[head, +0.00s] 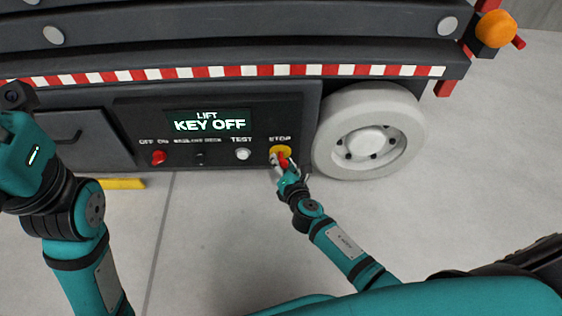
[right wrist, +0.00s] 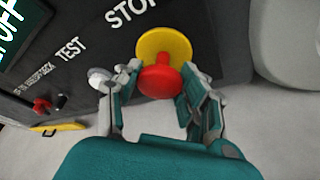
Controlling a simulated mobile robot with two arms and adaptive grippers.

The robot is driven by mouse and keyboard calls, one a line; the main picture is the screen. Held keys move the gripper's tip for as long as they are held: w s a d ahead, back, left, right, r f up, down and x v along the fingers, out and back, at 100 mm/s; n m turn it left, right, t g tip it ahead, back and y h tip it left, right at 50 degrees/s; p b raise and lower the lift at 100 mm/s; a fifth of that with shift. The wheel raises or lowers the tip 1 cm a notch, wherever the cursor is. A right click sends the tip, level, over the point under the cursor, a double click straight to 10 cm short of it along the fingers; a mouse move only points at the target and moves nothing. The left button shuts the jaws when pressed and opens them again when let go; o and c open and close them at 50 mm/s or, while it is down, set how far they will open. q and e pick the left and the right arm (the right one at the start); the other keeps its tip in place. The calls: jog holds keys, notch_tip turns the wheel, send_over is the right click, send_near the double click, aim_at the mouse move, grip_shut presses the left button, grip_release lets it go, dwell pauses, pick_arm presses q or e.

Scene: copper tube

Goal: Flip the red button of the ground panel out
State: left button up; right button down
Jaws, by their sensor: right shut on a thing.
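The ground panel (head: 218,150) is a dark panel on the side of a vehicle, with a lit display (head: 210,121) reading "LIFT KEY OFF". Its red button (right wrist: 160,80) is a mushroom-shaped stop button on a yellow round base (right wrist: 164,46), under the word "STOP". In the head view the button is partly covered by my right gripper (head: 282,166). The right wrist view shows my right gripper's fingers (right wrist: 157,92) on both sides of the red button, shut on it. My left arm shows at the left of the head view, but its gripper fingers are not visible.
A red switch (head: 158,157), a small dark switch (head: 200,158) and a white TEST button (head: 242,154) sit left of the stop button. A white wheel (head: 371,130) stands close to its right. A red-and-white striped edge (head: 220,73) runs above the panel. The floor in front is clear.

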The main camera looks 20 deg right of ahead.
jog(key=c, duration=0.7)
grip_release()
jog(key=shift+s, duration=0.2)
jog(key=v, duration=1.2)
jog(key=shift+f, duration=0.1)
